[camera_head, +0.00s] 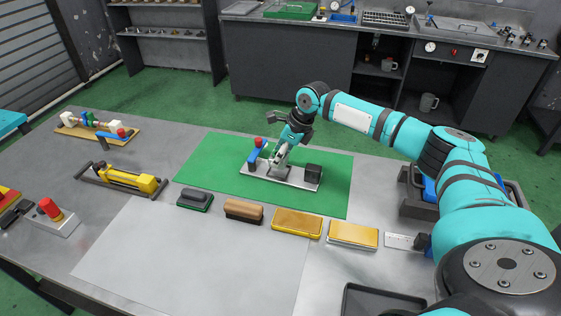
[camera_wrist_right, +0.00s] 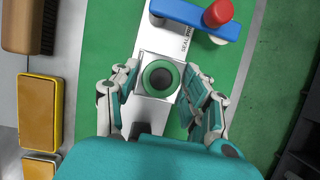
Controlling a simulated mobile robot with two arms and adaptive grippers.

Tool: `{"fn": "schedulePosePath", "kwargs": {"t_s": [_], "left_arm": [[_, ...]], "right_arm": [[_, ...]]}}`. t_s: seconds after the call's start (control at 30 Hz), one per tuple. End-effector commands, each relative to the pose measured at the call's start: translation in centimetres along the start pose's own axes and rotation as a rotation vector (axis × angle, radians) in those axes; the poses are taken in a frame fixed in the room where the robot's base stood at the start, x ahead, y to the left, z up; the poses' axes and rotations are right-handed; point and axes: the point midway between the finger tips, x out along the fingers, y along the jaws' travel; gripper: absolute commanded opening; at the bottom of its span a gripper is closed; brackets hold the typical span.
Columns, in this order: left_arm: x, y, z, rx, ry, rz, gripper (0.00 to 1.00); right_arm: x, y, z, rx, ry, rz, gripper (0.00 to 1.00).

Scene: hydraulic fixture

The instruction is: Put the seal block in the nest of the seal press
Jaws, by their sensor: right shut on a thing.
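The seal press (camera_head: 297,181) lies on the green mat as a pale plate, with a blue lever and red knob at its left end and a black block at its right end. Its blue lever (camera_wrist_right: 190,18) and printed label show at the top of the right wrist view. My right gripper (camera_head: 281,156) is over the middle of the plate. The nest is hidden; I cannot tell whether the block touches the plate. My left gripper is out of view.
Brushes and yellow blocks stand in a row before the green mat (camera_head: 200,165): a green-based brush (camera_head: 195,198), a wooden brush (camera_head: 243,210) and yellow blocks (camera_head: 297,222). A yellow cylinder fixture (camera_head: 125,180) is at left. The grey sheet (camera_head: 190,260) in front is clear.

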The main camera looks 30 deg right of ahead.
Motion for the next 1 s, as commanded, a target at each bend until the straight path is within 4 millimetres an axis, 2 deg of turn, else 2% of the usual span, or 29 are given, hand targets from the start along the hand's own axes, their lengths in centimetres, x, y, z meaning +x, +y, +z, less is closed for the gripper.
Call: {"fn": "schedulePosePath", "kwargs": {"t_s": [0.2,0.57,0.6,0.73,1.0], "left_arm": [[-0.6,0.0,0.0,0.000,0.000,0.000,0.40],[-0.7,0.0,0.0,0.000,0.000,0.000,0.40],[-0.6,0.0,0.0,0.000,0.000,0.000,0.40],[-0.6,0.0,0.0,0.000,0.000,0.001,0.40],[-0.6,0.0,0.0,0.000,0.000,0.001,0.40]], "right_arm": [[2.5,0.0,-1.1,0.000,0.003,0.000,0.09],[2.9,0.1,-1.3,0.000,0.003,0.000,0.09],[2.9,0.1,-1.3,0.000,0.003,0.000,0.50],[2.9,0.1,-1.3,0.000,0.003,0.000,0.67],[2.9,0.1,-1.3,-0.001,0.003,0.000,0.68]]}}
